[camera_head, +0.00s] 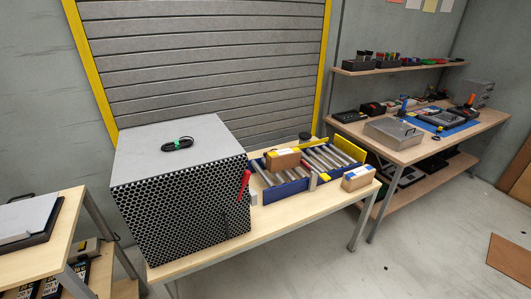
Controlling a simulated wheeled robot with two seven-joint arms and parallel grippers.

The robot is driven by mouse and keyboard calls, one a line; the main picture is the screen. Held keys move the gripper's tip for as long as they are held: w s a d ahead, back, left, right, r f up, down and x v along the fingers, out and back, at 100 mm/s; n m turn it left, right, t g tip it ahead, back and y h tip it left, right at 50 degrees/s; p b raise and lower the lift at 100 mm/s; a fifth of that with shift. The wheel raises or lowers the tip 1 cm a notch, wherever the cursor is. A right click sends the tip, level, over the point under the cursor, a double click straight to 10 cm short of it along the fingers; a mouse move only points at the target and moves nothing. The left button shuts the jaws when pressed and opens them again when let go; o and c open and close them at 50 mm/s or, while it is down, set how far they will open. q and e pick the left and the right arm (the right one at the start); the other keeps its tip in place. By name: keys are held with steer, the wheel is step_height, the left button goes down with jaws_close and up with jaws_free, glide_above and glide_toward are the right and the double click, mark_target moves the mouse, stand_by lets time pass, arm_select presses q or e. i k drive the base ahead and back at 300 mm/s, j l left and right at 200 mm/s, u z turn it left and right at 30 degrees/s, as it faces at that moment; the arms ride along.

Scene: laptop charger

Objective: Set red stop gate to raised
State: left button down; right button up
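A narrow red piece (243,184), which looks like the red stop gate, stands steeply at the left end of a blue-sided roller conveyor (288,191). It leans slightly and shows against the right edge of a large perforated grey box. A small grey block (253,198) is beside its lower part. How the red piece is mounted is too small to tell. Neither of my grippers is in view.
Another carton (357,178) is at the table's right.

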mark_target(324, 176)
steer(key=i+l+u, duration=0.1)
steer(key=l, duration=0.25)
steer(key=i+l+u, duration=0.1)
steer(key=i+l, duration=0.15)
steer(key=i+l+u, duration=0.1)
steer(key=l, duration=0.35)
steer(key=i+l+u, duration=0.15)
steer(key=l, duration=0.25)
steer(key=i+l+u, duration=0.1)
steer(key=l, duration=0.3)
steer(key=i+l+u, duration=0.1)
steer(key=i+l, duration=0.15)
steer(key=l, duration=0.15)
steer(key=i+l+u, duration=0.1)
steer(key=l, duration=0.3)
steer(key=i+l, duration=0.1)
steer(key=l, duration=0.35)
steer(key=i+l, duration=0.15)
steer(key=l, duration=0.35)
steer(key=i+l, duration=0.1)
steer(key=l, duration=0.35)
steer(key=i+l, duration=0.1)
steer(key=l, duration=0.4)
steer(key=i+l, duration=0.15)
steer(key=l, duration=0.3)
